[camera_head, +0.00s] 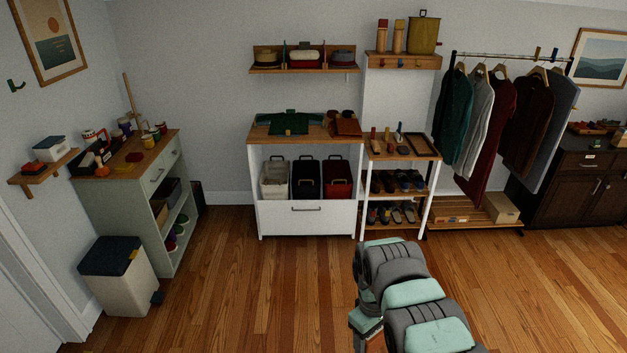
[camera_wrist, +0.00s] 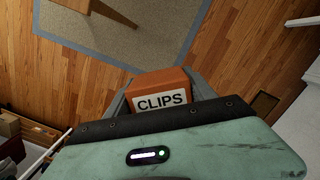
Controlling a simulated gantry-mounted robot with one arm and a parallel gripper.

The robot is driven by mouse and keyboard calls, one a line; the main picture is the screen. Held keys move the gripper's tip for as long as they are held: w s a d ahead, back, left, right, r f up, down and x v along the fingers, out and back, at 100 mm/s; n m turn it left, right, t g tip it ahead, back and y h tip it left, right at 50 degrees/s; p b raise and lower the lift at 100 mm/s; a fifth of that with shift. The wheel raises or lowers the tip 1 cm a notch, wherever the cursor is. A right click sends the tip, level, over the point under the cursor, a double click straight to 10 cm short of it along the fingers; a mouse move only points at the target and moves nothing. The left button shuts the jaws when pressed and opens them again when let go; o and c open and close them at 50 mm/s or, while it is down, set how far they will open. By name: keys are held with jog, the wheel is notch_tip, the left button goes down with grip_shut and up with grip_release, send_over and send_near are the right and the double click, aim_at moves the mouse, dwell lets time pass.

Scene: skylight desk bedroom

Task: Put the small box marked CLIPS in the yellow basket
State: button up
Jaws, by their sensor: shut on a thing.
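The small orange box (camera_wrist: 160,82) with a white label marked CLIPS shows in the wrist view. My gripper (camera_wrist: 162,90) is shut on it, with a grey finger on each side and the label facing the camera. The box is held above the wooden floor. In the head view my arm reaches in at the bottom right, and neither the gripper nor the box can be made out there.
A white-framed bench (camera_head: 305,134) holds white, black and red bins below. A shoe rack (camera_head: 400,158) and clothes rail stand to its right. A green cabinet (camera_head: 150,205) and a lidded bin (camera_head: 118,280) stand left. Wooden floor (camera_head: 240,290) is clear in front.

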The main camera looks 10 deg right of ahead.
jog(key=w+a+r+m, duration=0.15)
jog(key=a+m, duration=0.45)
jog(key=a, duration=1.4)
notch_tip(320, 180, up, 17)
jog(key=p, duration=1.6)
jog(key=shift+w+d+f+y+p, duration=0.15)
jog(key=shift+f+y+p, duration=0.05)
jog(key=shift+y+p, duration=0.2)
